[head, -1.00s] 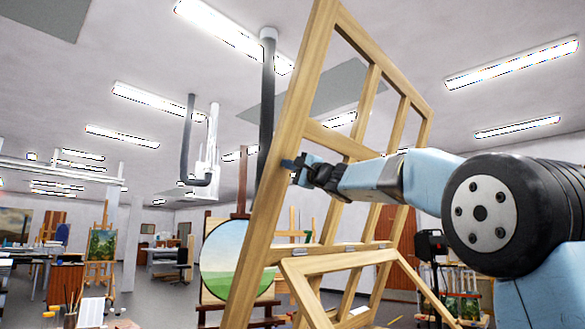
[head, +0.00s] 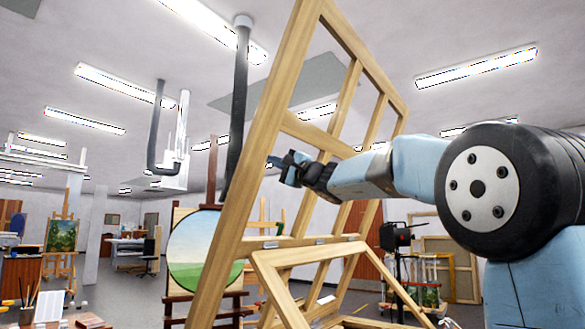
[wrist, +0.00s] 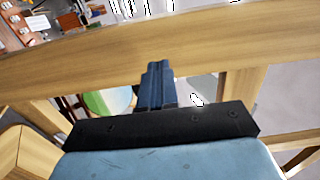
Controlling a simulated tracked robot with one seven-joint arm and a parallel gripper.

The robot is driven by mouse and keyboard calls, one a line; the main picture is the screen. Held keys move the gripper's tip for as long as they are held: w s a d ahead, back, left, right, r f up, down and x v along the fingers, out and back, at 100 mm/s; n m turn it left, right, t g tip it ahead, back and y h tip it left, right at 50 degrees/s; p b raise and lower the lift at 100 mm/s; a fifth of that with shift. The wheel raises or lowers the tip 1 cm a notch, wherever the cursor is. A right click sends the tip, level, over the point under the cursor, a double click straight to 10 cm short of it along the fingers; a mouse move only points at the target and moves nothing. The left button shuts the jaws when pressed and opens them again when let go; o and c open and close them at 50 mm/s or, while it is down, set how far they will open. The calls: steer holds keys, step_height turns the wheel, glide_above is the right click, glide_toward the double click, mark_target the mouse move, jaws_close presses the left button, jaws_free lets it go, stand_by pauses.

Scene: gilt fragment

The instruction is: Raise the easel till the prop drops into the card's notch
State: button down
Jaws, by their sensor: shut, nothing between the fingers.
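The easel's large wooden frame (head: 268,115) stands tilted, leaning to the right at its top. My gripper (head: 275,162) is shut and empty at the frame's left upright, partly behind it; I cannot tell from the head view whether it touches. In the wrist view, the dark blue fingers (wrist: 157,82) point at the wide wooden bar (wrist: 210,45) and appear against or very close to it. A smaller wooden frame that looks like the prop (head: 283,292) slants from metal hinges on the easel's lower crossbar. Its lower end is out of view. I cannot make out the card's notch.
A round landscape painting (head: 205,248) on another easel stands behind at the left. A black tripod device (head: 397,235) stands at the right. A grey duct (head: 238,110) hangs from the ceiling behind the frame. Brushes and boxes show at the lower left.

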steer(key=v, duration=0.6)
steer(key=shift+s+d, duration=0.25)
steer(key=shift+d, duration=0.1)
